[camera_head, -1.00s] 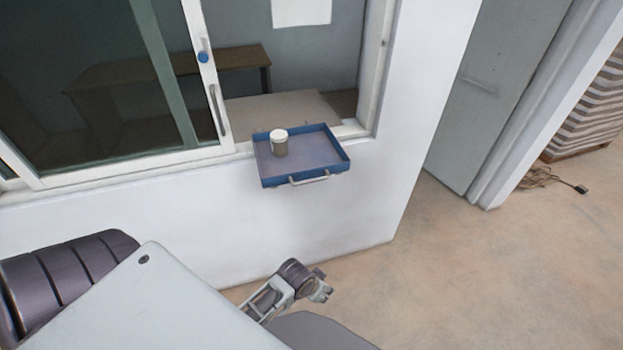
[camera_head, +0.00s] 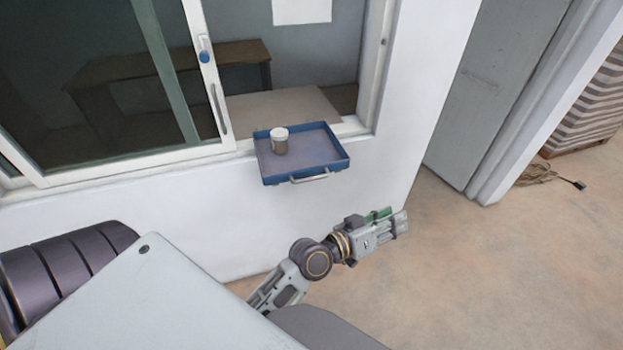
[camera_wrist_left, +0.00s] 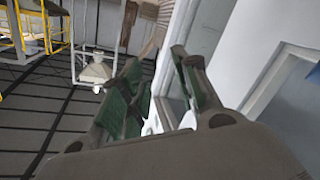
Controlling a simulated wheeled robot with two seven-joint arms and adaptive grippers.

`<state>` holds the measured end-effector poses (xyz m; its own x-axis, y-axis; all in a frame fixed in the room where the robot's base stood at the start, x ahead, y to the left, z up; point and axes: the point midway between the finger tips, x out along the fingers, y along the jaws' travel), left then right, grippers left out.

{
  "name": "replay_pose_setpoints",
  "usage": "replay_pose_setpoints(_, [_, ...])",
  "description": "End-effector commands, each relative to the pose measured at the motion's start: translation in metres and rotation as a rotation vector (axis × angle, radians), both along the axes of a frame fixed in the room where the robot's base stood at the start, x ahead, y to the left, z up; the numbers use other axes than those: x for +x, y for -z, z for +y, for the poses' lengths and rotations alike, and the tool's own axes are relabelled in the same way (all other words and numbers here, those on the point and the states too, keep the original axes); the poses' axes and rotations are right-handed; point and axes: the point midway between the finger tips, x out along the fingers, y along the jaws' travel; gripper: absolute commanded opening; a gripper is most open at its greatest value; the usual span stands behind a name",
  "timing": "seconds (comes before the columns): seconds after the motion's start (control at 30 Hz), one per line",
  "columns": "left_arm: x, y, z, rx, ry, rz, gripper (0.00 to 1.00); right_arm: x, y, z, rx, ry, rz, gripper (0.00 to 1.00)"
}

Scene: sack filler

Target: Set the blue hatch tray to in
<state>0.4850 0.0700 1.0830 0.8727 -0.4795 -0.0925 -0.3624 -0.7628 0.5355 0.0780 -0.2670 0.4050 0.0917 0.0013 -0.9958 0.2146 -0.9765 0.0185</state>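The blue hatch tray (camera_head: 318,150) juts out from the window sill on my side of the white wall. A bar handle (camera_head: 309,178) is on its front edge. A small jar with a white lid (camera_head: 280,141) stands upright in the tray's left part. My left gripper (camera_head: 399,222) is below and to the right of the tray, apart from it, pointing right. In the left wrist view its green-padded fingers (camera_wrist_left: 163,85) are spread with nothing between them. The tray is not clearly visible in that view. My right gripper is not in view.
A grey door (camera_head: 490,95) is at the right. A cable (camera_head: 540,174) lies on the floor near a stack (camera_head: 590,110). The floor before the wall is clear.

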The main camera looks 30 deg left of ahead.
Motion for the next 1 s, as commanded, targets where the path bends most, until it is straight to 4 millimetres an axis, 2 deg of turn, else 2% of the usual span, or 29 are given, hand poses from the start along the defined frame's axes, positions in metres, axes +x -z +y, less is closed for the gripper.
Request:
replay_pose_setpoints(0.2, [0.014,-0.042,0.008,-0.181,-0.095,-0.119,0.31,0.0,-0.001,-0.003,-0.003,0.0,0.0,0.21])
replay_pose_setpoints(0.5, [0.026,-0.079,0.037,-0.415,-0.263,-0.233,0.31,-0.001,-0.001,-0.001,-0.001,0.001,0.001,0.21])
replay_pose_setpoints(0.73, [0.032,-0.089,0.067,-0.583,-0.418,-0.284,0.31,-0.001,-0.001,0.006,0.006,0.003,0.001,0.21])
replay_pose_setpoints(1.0, [0.032,-0.083,0.104,-0.76,-0.626,-0.306,0.31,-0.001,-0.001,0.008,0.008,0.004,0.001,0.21])
